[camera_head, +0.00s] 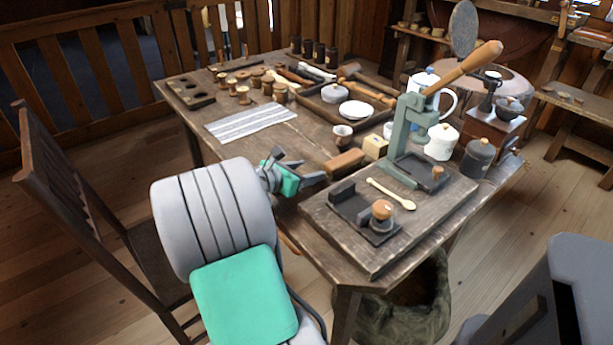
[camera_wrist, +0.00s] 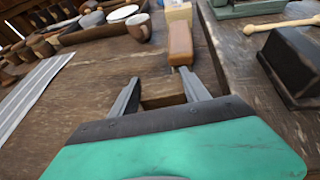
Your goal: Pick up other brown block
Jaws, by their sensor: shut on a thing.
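My gripper (camera_head: 312,168) is low over the near edge of the table, left of the press board. In the wrist view my gripper (camera_wrist: 160,76) has its two grey fingers on either side of a brown wooden block (camera_wrist: 163,92) and is shut on it. This held block is hard to make out in the head view. Another brown block (camera_head: 344,162), lighter and more orange, lies on the table just beyond the fingertips. It also shows in the wrist view (camera_wrist: 180,44), ahead of the right finger.
A board (camera_head: 330,232) with a green lever press (camera_head: 408,130) stands to the right. A small cup (camera_head: 342,137) and a pale yellow block (camera_head: 375,147) are behind the orange-brown block. A striped cloth (camera_head: 250,122) lies left, with spools beyond.

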